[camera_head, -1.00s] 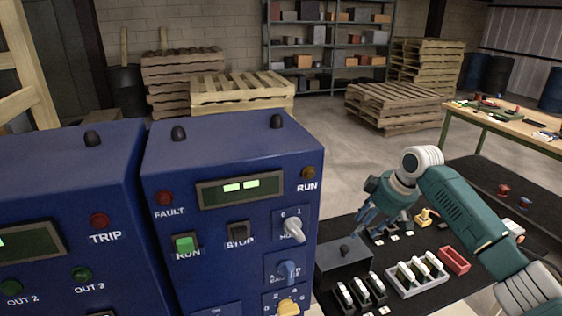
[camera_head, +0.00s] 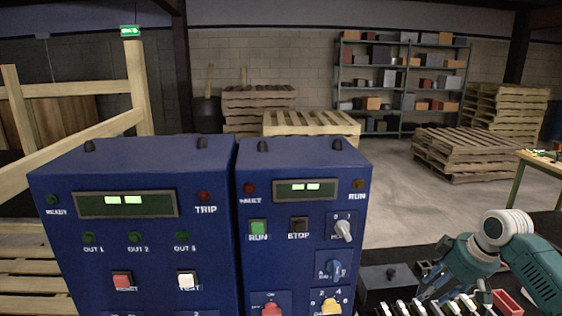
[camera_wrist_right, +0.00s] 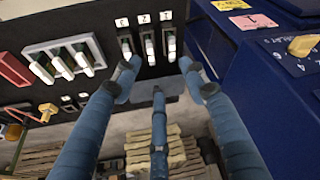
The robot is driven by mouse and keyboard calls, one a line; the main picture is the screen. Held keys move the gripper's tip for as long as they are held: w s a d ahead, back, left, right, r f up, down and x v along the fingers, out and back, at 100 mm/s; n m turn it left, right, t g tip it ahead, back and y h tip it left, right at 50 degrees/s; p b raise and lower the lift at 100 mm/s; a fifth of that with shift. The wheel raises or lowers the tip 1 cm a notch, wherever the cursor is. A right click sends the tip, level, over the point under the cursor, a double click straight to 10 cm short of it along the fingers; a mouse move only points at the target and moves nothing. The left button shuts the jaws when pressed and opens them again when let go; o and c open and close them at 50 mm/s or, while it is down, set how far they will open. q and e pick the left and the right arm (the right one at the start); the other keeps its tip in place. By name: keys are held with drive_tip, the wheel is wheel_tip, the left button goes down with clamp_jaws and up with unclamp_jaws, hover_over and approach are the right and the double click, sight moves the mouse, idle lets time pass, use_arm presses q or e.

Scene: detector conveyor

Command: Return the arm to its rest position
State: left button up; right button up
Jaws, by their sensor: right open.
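My right arm comes in from the right in the head view. Its gripper (camera_head: 432,284) hangs over the dark table, right of the blue control boxes. In the right wrist view the fingers of the right gripper (camera_wrist_right: 160,80) are spread apart with nothing between them. Beyond their tips stand several white-levered switches (camera_wrist_right: 149,46) numbered 1 to 3. My left gripper is in neither view.
Two blue control boxes, the left one (camera_head: 140,250) and the right one (camera_head: 300,215), stand close on the left. Pallets (camera_head: 470,155) and shelving (camera_head: 400,85) stand far behind.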

drive_tip(key=s+a+f+n+g, duration=0.1)
drive_tip(key=s+a+f+n, duration=0.1)
drive_tip(key=s+a+f, duration=1.45)
drive_tip(key=s+a+m+h, duration=0.2)
drive_tip(key=s+m, duration=0.3)
drive_tip(key=s, duration=1.4)
wheel_tip(320, 180, down, 28)
drive_tip(key=s+g+b, duration=0.1)
drive_tip(key=s+b, duration=0.1)
use_arm(q)
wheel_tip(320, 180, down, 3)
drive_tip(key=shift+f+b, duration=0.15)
drive_tip(key=shift+b, duration=0.5)
use_arm(e)
drive_tip(key=s+d+f+g, duration=0.1)
drive_tip(key=s+d+f, duration=0.2)
drive_tip(key=s+f, duration=1.4)
drive_tip(key=shift+s+f, duration=0.4)
drive_tip(key=shift+f, duration=0.5)
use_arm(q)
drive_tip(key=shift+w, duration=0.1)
